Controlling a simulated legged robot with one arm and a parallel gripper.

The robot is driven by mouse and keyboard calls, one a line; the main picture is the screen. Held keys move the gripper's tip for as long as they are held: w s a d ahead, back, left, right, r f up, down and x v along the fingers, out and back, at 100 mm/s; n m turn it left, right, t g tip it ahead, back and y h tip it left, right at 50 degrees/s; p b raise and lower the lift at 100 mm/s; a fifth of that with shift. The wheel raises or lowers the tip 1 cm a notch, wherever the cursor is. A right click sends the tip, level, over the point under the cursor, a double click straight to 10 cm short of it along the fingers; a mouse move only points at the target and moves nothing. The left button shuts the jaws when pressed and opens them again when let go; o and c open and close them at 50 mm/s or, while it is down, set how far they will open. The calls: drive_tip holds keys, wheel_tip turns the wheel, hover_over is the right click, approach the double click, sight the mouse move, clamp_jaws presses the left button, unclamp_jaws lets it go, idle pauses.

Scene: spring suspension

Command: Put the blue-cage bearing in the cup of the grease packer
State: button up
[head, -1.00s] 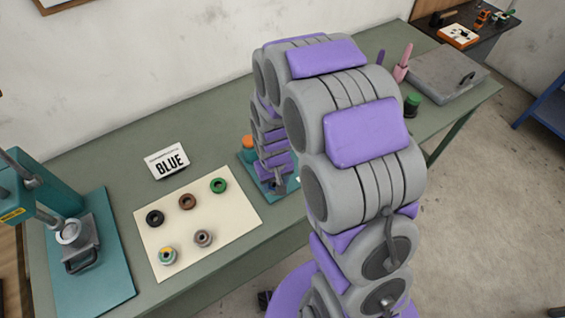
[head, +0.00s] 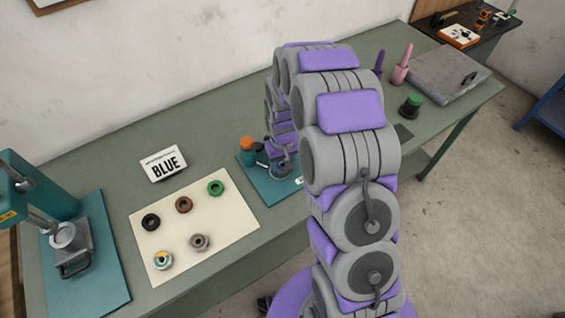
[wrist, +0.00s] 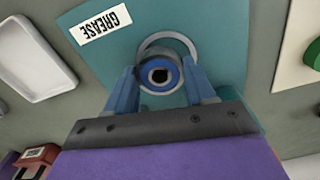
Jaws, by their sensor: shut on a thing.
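The blue-cage bearing (wrist: 160,65) shows in the wrist view between the two blue fingers of my gripper (wrist: 161,80), which is shut on it. The bearing appears level, its dark bore facing the camera. The pale round rim of the grease packer's cup (wrist: 168,37) shows behind and around the bearing's far side. I cannot tell whether the bearing is above the cup or inside it. The grease packer's teal base (wrist: 110,52) carries a GREASE label. In the head view the teal base (head: 262,187) is partly hidden by my arm.
A cream mat (head: 180,227) with several bearings lies left of the packer, with a BLUE sign (head: 163,163) behind. A teal press (head: 85,270) stands far left. A white tray (wrist: 35,60) is beside the packer in the wrist view. A green-topped jar (head: 411,105) stands right.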

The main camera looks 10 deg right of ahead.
drive_tip(key=shift+a+r, duration=0.1)
drive_tip(key=shift+a, duration=0.5)
drive_tip(key=shift+a+f, duration=0.2)
drive_tip(key=shift+a, duration=0.05)
drive_tip(key=shift+d+f, duration=0.35)
drive_tip(key=shift+d, duration=0.15)
drive_tip(key=o, duration=1)
drive_tip(key=shift+d, duration=0.2)
drive_tip(key=o, duration=0.3)
drive_tip(key=shift+a, duration=0.55)
